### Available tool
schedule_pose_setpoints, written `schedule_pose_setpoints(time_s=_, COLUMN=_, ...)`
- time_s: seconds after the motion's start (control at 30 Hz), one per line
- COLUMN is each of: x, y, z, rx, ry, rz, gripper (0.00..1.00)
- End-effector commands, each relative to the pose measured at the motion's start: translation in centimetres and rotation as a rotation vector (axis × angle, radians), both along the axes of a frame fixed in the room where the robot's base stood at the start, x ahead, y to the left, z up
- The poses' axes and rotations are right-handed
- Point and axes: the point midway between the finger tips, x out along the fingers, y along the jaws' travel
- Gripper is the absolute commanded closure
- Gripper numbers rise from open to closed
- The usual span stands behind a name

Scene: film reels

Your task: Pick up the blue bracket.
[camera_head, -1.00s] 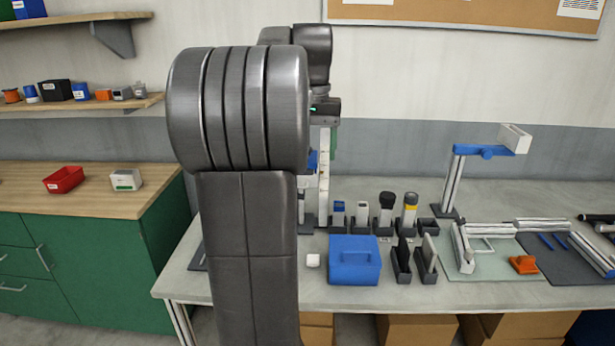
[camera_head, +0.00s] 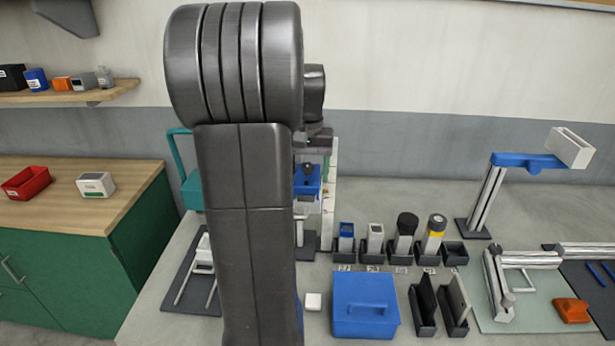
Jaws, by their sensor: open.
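My gripper (camera_head: 312,148) is open, behind my own large dark arm, which hides much of it. Just below it is a blue part (camera_head: 308,184) with a dark knob, beside a white upright; contact cannot be told. A blue arm-shaped piece (camera_head: 528,161) sits level on a grey post at the right, with a white box at its end. Small blue strips (camera_head: 602,272) lie on a dark mat at the far right. Which of these blue pieces is the bracket is not clear.
A blue lidded box (camera_head: 365,312) stands at the front of the grey bench, beside dark slotted holders (camera_head: 424,312). An orange part (camera_head: 572,310) lies on a pale mat. A red bin (camera_head: 27,183) sits on the left counter.

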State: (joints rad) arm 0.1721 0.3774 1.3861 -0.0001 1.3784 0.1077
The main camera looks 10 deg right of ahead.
Motion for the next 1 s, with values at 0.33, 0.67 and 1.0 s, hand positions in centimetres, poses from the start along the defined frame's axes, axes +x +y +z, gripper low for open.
schedule_pose_setpoints(time_s=0.33, x=0.0, y=0.0, z=-0.2, rx=0.0, ry=-0.001, rz=0.0, gripper=0.54)
schedule_pose_setpoints(time_s=0.67, x=0.0, y=0.0, z=-0.1, rx=-0.001, ry=-0.002, rz=0.0, gripper=0.77)
schedule_pose_setpoints(time_s=1.0, x=0.1, y=0.0, z=2.6, rx=-0.002, ry=-0.006, rz=0.0, gripper=0.77)
